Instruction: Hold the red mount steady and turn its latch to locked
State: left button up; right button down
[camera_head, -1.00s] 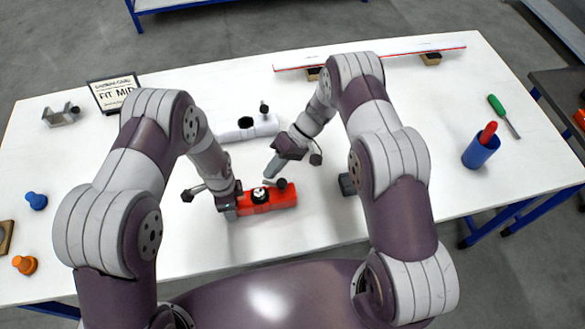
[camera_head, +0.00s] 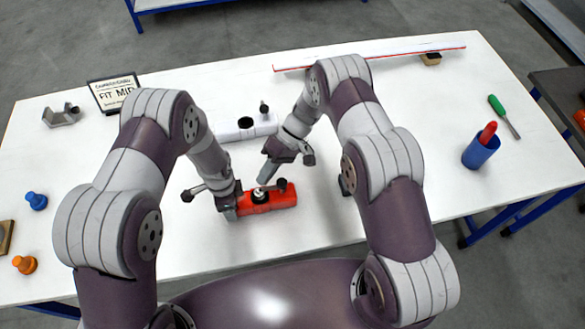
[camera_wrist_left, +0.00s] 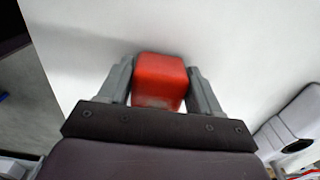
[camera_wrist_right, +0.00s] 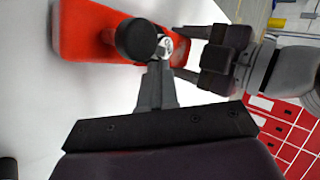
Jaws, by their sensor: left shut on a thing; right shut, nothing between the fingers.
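The red mount (camera_head: 270,203) lies flat on the white table in front of me. My left gripper (camera_head: 229,211) is shut on its left end; in the left wrist view the red end (camera_wrist_left: 160,80) sits between the two fingers. My right gripper (camera_head: 264,182) is shut and empty, its fingertips just above the mount's small metal latch part (camera_wrist_right: 166,45). In the right wrist view the closed fingertips (camera_wrist_right: 158,68) meet that part, beside a round black knob (camera_wrist_right: 137,39). I cannot tell whether they touch. The latch's position is unclear.
A white mount (camera_head: 230,131) with a black post lies behind the red one. A sign (camera_head: 114,92), a grey bracket (camera_head: 62,117), blue and orange knobs (camera_head: 25,264) are at left. A blue cup (camera_head: 481,151) and green screwdriver (camera_head: 503,114) are at right. A long rail (camera_head: 370,56) lies at the back.

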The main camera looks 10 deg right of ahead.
dwell(0.5)
jog(key=shift+s+d, duration=0.5)
jog(key=shift+s, duration=0.05)
jog(key=w+r, duration=0.6)
jog(key=w, duration=0.5)
jog(key=shift+w+r, duration=0.35)
jog(key=shift+r, duration=0.05)
pick_arm(q)
jog(key=o, duration=1.2)
jog(key=shift+o, duration=0.2)
jog(key=shift+r, duration=0.1)
